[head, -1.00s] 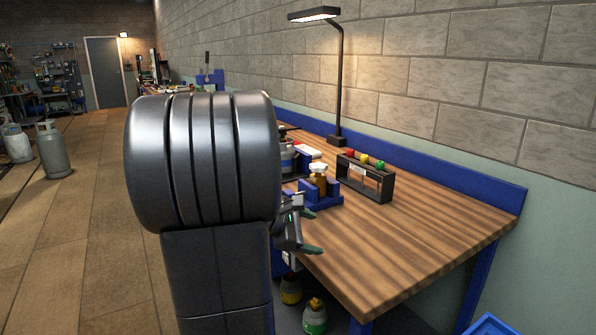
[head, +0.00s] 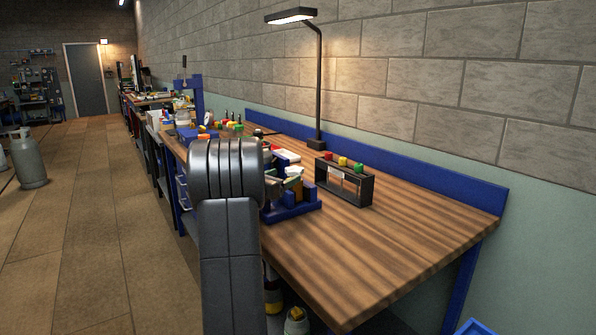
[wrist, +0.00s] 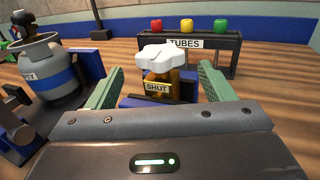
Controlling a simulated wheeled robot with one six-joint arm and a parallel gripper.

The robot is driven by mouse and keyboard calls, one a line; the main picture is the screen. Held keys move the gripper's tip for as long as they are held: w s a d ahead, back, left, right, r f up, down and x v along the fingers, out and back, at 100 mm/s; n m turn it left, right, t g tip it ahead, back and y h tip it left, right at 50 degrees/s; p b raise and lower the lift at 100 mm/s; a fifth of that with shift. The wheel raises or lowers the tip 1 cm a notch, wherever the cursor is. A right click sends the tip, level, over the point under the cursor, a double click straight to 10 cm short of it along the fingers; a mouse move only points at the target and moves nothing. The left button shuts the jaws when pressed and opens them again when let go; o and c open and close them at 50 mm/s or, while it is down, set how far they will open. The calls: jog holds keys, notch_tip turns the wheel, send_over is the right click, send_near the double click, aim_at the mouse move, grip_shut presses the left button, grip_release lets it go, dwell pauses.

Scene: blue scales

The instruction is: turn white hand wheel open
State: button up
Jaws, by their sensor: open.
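The white hand wheel (wrist: 164,56) sits on top of a brass-coloured valve body (wrist: 160,98) in the wrist view. A label reading SHUT is on the front of the valve body. The valve stands in a blue holder (wrist: 130,101) on the wooden bench. My gripper (wrist: 158,80) is open, with one green finger on the left and one on the right of the picture. The wheel and valve show between the fingers, a little beyond them, with gaps on both sides. In the head view my arm hides most of my gripper.
A grey cylinder (wrist: 47,75) with a blue band stands close to the left finger. A black rack (head: 358,187) labelled TUBES, with red, yellow and green tops, stands behind the valve. A lamp (head: 318,85) rises at the bench's back. The bench's front right (head: 390,250) is clear.

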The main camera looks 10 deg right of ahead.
aim_at(297, 167)
jog(key=x, duration=0.8)
jog(key=shift+c, duration=0.2)
jog(key=c, duration=0.9)
